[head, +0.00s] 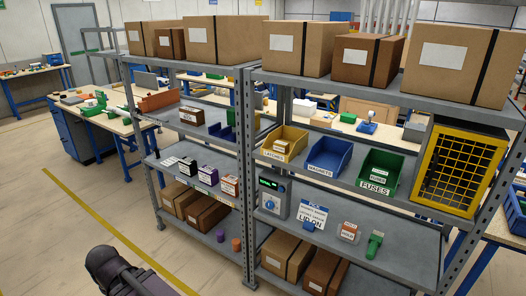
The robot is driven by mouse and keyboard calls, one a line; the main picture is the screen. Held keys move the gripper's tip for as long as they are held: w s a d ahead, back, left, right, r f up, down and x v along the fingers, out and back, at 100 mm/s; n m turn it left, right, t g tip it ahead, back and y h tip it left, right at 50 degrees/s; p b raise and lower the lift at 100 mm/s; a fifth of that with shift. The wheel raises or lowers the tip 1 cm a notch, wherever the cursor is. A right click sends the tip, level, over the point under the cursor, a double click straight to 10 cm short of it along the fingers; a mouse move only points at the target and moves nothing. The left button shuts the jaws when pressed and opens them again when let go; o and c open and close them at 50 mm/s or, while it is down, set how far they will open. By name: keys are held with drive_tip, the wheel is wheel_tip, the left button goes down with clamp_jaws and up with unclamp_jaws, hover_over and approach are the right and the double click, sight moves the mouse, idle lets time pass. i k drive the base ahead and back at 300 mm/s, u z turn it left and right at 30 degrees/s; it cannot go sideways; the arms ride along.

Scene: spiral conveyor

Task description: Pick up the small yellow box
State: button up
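A small yellow open-front bin (284,143) stands on the upper middle shelf of the right-hand rack in the head view. It has a white label on its front, and a small light-coloured item with a label sits inside it. It is the only small yellow box that I can make out. A dark rounded part of my arm shows at the bottom left, far from the bin. My gripper is not in view.
A blue bin (329,155) and a green bin (380,174) labelled FUSES stand to its right. A large yellow mesh cage (459,170) stands at the shelf's right end. Cardboard boxes (297,48) line the shelf above. A grey upright (246,180) rises left of the bin. The floor at left is clear.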

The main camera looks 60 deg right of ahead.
sight(282, 147)
drive_tip(key=u, duration=1.15)
drive_tip(key=k, duration=1.5)
drive_tip(key=z, duration=1.95)
